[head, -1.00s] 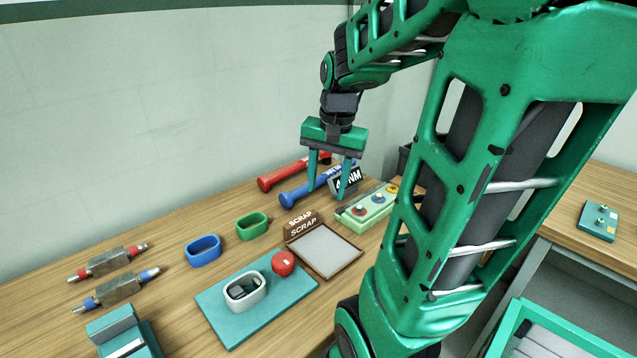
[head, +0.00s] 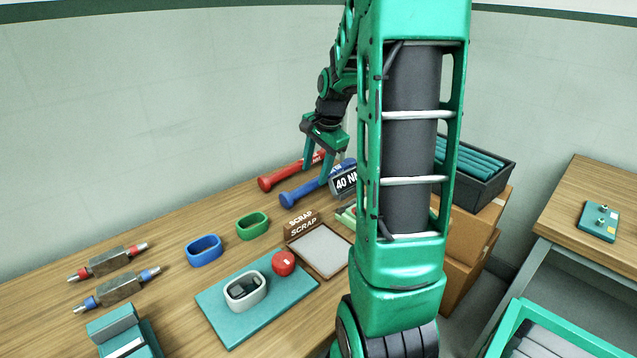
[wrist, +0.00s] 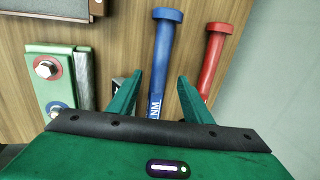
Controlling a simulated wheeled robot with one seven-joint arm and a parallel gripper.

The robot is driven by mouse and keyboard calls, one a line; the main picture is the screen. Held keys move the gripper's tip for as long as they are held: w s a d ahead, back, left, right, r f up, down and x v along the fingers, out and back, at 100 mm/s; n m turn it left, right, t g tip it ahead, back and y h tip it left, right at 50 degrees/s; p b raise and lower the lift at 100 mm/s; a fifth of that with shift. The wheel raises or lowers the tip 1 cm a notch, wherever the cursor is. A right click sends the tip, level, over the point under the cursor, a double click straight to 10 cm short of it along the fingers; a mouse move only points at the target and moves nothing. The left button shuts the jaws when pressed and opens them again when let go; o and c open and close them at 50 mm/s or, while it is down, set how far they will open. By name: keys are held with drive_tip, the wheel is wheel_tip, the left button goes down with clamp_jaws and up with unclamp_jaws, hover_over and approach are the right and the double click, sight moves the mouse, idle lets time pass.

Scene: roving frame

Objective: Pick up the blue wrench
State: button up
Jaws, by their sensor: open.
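The red wrench (head: 285,175) lies behind the blue one and shows at right in the wrist view (wrist: 212,60).
A teal mat (head: 225,318), blue ring (head: 203,250) and green ring (head: 252,226) lie to the left. The wall is close behind. My arm hides part of the bench.

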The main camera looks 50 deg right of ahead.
sight(312, 182)
drive_tip(key=x, duration=0.5)
clamp_jaws()
